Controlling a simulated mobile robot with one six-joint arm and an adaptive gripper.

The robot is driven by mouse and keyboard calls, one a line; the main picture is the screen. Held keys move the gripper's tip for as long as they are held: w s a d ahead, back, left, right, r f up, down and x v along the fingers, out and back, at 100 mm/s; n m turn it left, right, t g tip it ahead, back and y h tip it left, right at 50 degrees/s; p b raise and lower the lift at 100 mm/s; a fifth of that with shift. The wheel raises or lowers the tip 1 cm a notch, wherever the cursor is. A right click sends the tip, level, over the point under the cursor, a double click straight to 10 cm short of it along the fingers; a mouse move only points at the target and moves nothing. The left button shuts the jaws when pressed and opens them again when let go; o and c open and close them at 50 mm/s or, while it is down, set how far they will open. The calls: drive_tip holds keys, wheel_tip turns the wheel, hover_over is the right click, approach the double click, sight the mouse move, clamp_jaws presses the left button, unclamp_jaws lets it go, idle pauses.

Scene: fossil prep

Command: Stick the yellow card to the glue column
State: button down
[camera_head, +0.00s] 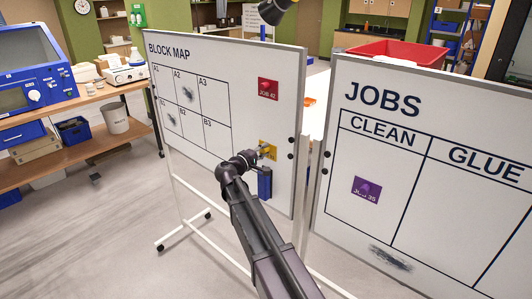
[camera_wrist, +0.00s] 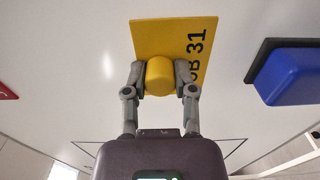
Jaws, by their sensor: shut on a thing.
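The yellow card (camera_head: 271,148) is on the right side of the Block Map board (camera_head: 236,100), below a red card. In the wrist view the yellow card (camera_wrist: 204,36) reads "31" and has a yellow round knob (camera_wrist: 160,76) on its front. My gripper (camera_wrist: 160,80) is shut on this knob, one finger on each side. In the head view my gripper (camera_head: 262,152) reaches the card. I cannot tell whether the card touches the board. The glue column (camera_head: 471,205) is the right column of the Jobs board (camera_head: 400,130), and its visible part is bare.
A purple card (camera_head: 367,188) is in the clean column, with a dark smudge (camera_head: 390,258) below the columns. A red card (camera_head: 268,89) and a blue eraser-like block (camera_head: 265,183) are on the Block Map board. A narrow gap separates the boards. A bench (camera_head: 75,148) stands left.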

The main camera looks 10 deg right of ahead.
drive_tip(key=shift+s+a, duration=0.1)
drive_tip(key=shift+a, duration=0.05)
drive_tip(key=shift+s+a, duration=0.2)
drive_tip(key=shift+a, duration=0.1)
drive_tip(key=shift+a, duration=0.1)
idle(0.6)
drive_tip(key=shift+v, duration=3)
